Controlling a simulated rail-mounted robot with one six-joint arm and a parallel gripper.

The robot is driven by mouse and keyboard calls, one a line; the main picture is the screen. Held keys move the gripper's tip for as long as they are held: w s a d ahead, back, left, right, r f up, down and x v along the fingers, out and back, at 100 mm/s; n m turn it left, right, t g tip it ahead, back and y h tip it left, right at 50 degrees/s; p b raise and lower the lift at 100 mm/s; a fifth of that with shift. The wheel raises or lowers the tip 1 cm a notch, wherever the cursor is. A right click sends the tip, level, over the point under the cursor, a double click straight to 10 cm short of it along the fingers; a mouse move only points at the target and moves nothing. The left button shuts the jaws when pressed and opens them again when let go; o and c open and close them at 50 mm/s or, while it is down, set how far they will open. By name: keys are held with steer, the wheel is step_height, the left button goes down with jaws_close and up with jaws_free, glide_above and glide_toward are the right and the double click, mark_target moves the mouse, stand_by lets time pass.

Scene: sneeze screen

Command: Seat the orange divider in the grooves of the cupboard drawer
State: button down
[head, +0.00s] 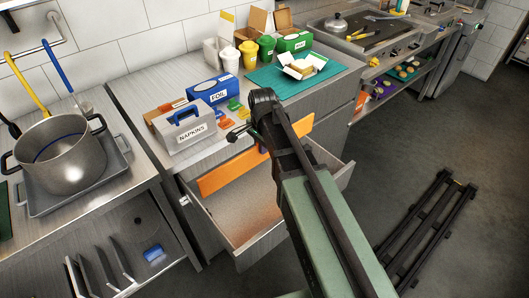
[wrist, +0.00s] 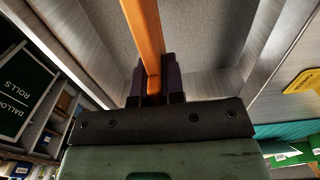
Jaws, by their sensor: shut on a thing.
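The orange divider (head: 228,175) is a long flat board held on edge across the back part of the open drawer (head: 245,208), close to the cupboard front. Its left end is near the drawer's left wall; its right end shows beyond my arm and stands high. I cannot tell whether its lower edge is in the grooves, which I cannot make out. In the wrist view my gripper (wrist: 154,78) is shut on the divider (wrist: 143,28), with a dark finger on each side. The drawer's grey floor (wrist: 200,35) lies beyond.
On the counter above stand a napkins box (head: 184,128), a blue foil box (head: 213,90) and several small coloured items. A teal mat (head: 264,77) lies to the right. A pot (head: 60,155) stands at left. The front part of the drawer is empty.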

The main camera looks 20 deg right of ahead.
mark_target(263, 160)
steer(key=shift+d+f+b, duration=0.1)
steer(key=shift+f+b, duration=3.3)
steer(key=shift+f+b, duration=4.3)
steer(key=shift+r, duration=0.1)
steer(key=shift+r+p, duration=0.25)
steer(key=shift+p, duration=0.1)
